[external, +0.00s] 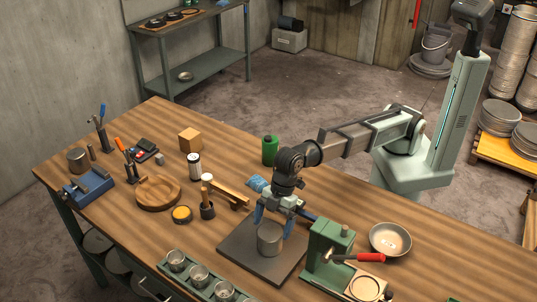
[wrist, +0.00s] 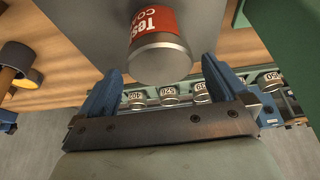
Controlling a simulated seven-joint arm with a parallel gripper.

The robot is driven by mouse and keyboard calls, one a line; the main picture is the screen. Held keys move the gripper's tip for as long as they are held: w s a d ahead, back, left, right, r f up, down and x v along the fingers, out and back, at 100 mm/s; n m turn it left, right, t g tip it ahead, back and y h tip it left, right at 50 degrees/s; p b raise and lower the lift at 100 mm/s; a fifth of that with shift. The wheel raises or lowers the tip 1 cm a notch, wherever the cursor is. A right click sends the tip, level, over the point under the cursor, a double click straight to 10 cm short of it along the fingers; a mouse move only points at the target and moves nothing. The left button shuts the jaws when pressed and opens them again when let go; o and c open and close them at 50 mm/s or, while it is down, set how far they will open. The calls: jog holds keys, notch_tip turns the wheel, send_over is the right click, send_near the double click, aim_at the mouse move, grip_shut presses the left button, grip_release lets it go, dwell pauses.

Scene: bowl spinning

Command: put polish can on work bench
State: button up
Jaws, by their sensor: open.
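A silver metal can (external: 270,239) stands upright on a dark grey square mat (external: 236,248) on the wooden bench (external: 115,200). In the wrist view the can (wrist: 160,55) shows a red label with partly cut-off white lettering; I cannot read the word polish on it. My gripper (external: 276,217) points down at the can's top from its far side. Its blue fingers are open and empty in the wrist view (wrist: 158,88), with the can just beyond the fingertips. I cannot tell whether a finger touches the can.
A green press with a red handle (external: 330,250) stands close to the right of the mat. A green rack of metal cups (external: 199,275) lies in front. A wooden mallet (external: 207,203), yellow-topped tin (external: 182,215) and wooden bowl (external: 157,193) are left. A green side table (external: 205,72) stands behind.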

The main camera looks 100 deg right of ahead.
jog(key=v, duration=0.6)
jog(key=shift+s+d+r, duration=0.1)
jog(key=shift+r, duration=0.25)
